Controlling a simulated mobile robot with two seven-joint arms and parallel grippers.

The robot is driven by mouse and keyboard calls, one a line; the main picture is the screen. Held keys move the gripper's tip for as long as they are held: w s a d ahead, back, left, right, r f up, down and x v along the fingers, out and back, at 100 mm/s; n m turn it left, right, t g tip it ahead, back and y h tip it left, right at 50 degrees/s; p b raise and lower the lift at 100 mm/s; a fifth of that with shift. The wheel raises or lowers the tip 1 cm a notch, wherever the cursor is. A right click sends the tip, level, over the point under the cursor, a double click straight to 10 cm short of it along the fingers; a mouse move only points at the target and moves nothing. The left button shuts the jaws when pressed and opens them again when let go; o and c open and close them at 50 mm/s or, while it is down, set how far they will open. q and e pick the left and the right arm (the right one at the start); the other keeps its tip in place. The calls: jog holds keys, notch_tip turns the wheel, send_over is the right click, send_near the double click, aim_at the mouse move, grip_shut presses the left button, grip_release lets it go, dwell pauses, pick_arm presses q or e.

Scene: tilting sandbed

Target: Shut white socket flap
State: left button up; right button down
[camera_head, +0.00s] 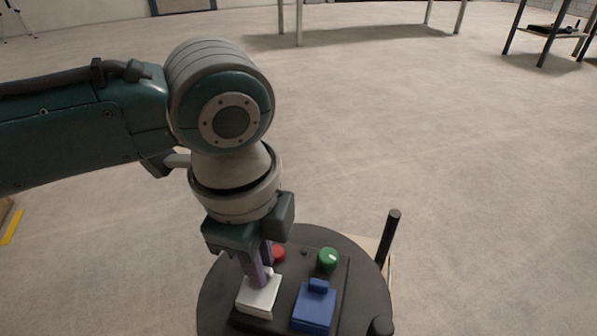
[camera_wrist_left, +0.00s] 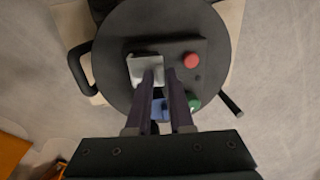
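The white socket (camera_head: 258,298) sits on a dark panel, to the left of the blue socket (camera_head: 314,309). My left gripper (camera_head: 262,278) comes down over the white socket, with its purple fingers at the socket's back part. In the left wrist view, the fingertips (camera_wrist_left: 160,74) reach the edge of the white socket (camera_wrist_left: 142,64). A narrow gap shows between the fingers, so the gripper is open. The fingers cover part of the white socket. I cannot tell how far its flap is open or whether the tips touch it. My right gripper is not in view.
A red button (camera_head: 278,254) and a green knob (camera_head: 327,260) stand on the panel behind the sockets. The panel lies on a round dark table (camera_head: 372,280). A black upright handle (camera_head: 388,237) rises at its right edge.

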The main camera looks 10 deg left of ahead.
pick_arm(q)
grip_shut()
jog(key=shift+w+f+g, duration=0.25)
jog(key=shift+w+g, duration=0.05)
jog(key=shift+g, duration=0.5)
jog(key=shift+o, duration=2)
grip_release()
jog(key=shift+r, duration=0.1)
